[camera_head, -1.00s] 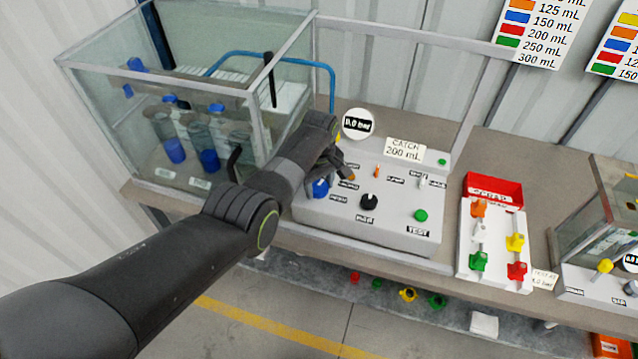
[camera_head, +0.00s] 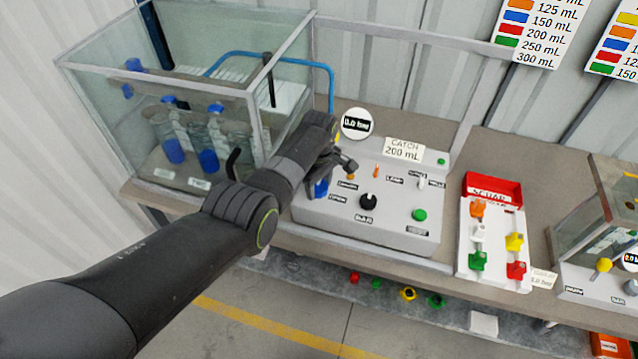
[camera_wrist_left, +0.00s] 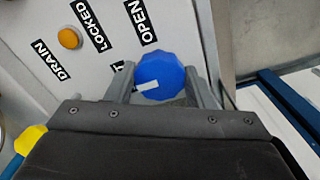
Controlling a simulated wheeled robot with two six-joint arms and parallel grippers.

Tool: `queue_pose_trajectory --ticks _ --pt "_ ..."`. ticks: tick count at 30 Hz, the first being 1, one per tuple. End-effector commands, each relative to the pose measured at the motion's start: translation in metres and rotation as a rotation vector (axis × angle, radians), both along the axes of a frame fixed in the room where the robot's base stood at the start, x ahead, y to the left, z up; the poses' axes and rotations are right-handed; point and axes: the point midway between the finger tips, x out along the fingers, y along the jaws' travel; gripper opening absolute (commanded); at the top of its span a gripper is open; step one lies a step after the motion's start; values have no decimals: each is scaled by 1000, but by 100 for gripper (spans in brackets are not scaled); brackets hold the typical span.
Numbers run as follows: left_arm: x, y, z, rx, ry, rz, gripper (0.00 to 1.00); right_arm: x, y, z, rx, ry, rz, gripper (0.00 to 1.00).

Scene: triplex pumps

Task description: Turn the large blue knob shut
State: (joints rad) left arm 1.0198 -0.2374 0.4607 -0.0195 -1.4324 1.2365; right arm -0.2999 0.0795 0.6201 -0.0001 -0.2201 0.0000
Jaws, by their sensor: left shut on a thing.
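The large blue knob (camera_head: 321,189) is at the left end of the light grey control panel (camera_head: 400,238), partly covered by my gripper in the head view. In the left wrist view the knob (camera_wrist_left: 163,74) sits between the two fingers, and its white mark points left and slightly down. OPEN, LOCKED and DRAIN labels lie above and left of it there. My left gripper (camera_head: 334,172) is shut on the knob, and its fingers (camera_wrist_left: 164,84) show on both sides of it. My right gripper is not in view.
A black knob (camera_head: 368,202), a green button (camera_head: 420,215) and a round gauge (camera_head: 357,124) are on the panel. A glass tank (camera_head: 249,100) with blue-capped bottles stands close on the left. A tray of coloured knobs (camera_head: 493,270) lies to the right.

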Motion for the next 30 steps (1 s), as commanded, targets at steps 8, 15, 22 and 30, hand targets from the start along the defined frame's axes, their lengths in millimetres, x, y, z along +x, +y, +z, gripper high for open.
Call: queue_pose_trajectory --ticks 8,15,22,30 --pt "1 0 1 -1 -3 1 70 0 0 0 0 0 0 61" --pt "1 0 2 -1 -1 0 70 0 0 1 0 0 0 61" --pt "1 -1 23 -2 -4 0 70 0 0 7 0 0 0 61" --pt "2 -1 68 -3 -7 0 70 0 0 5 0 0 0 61"
